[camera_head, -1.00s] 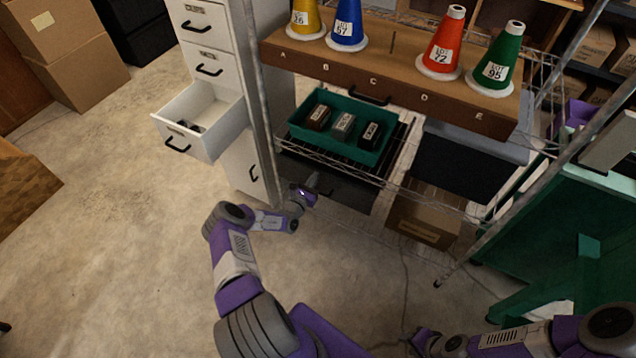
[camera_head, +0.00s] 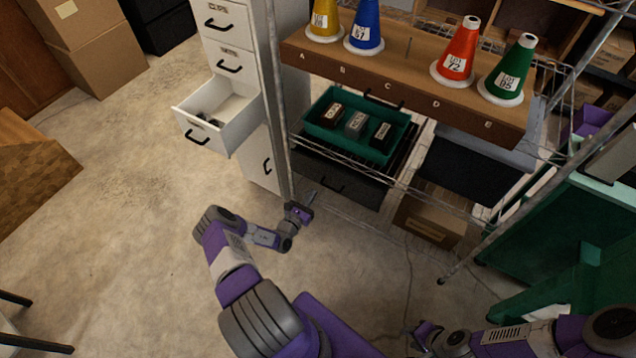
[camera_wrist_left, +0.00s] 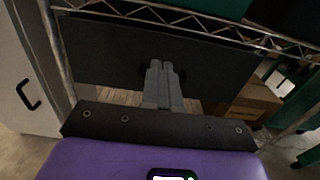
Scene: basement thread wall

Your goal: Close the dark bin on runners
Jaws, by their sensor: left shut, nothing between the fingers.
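The dark bin (camera_head: 358,187) sits low in the wire rack, under the green tray. Its dark front panel and handle show just beneath the shelf's front edge; I cannot tell if a small gap is left at the back. In the left wrist view the dark panel (camera_wrist_left: 100,55) fills the upper middle, with the handle partly hidden behind my fingers. My left gripper (camera_head: 305,203) is shut and empty, in front of the bin's left part; its fingers (camera_wrist_left: 160,68) point at the panel. I cannot tell whether they touch it. My right gripper (camera_head: 420,332) is low at the bottom, far from the bin.
A green tray (camera_head: 325,141) with three small blocks stands above the bin. A white cabinet (camera_head: 268,165) with an open drawer (camera_head: 207,135) is at the left. A rack post (camera_head: 277,100) stands between cabinet and bin. A cardboard box (camera_head: 428,222) is right of the bin. Floor in front is clear.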

